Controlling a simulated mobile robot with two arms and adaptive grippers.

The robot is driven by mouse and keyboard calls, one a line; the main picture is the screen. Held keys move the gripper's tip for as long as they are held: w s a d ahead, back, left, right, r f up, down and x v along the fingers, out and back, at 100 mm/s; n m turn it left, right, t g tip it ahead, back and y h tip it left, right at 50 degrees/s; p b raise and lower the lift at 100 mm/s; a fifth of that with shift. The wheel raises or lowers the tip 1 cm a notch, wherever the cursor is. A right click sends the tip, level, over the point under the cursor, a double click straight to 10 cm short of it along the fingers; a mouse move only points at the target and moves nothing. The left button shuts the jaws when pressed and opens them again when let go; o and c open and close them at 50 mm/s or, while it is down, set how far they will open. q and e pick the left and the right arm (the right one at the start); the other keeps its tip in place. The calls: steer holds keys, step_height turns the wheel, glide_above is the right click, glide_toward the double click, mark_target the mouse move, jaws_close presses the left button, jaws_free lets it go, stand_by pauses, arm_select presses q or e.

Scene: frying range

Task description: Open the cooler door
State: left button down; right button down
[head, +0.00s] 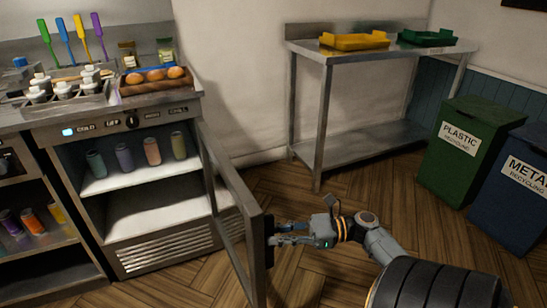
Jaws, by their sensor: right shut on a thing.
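The cooler (148,215) stands at the left under the counter, its lit inside in plain view with several cans on the upper shelf. Its framed door (229,205) is swung wide open toward me, hinged on the cooler's right side. My right gripper (277,233) is at the door's outer edge and shut on the dark door handle (269,227). The fingertips are partly hidden against the handle. My left gripper is not in view.
Bread rolls on a tray (130,89) and sauce bottles stand on the counter. A steel table (345,158) holds yellow and green trays. Green (462,150) and blue (515,205) recycling bins stand at the right. The wood floor between door and bins is clear.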

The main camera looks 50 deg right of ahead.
steer(key=shift+w+d+r+t, duration=0.25)
steer(key=shift+w+d+t, duration=0.05)
steer(key=shift+d, duration=0.1)
steer(key=c, duration=1.5)
jaws_free()
steer(key=shift+o, duration=0.9)
steer(key=shift+w+f, duration=0.15)
steer(key=shift+w, duration=0.15)
steer(key=shift+s+a, duration=0.1)
steer(key=shift+s+f, duration=0.1)
steer(key=v, duration=1.2)
steer(key=shift+r, duration=0.25)
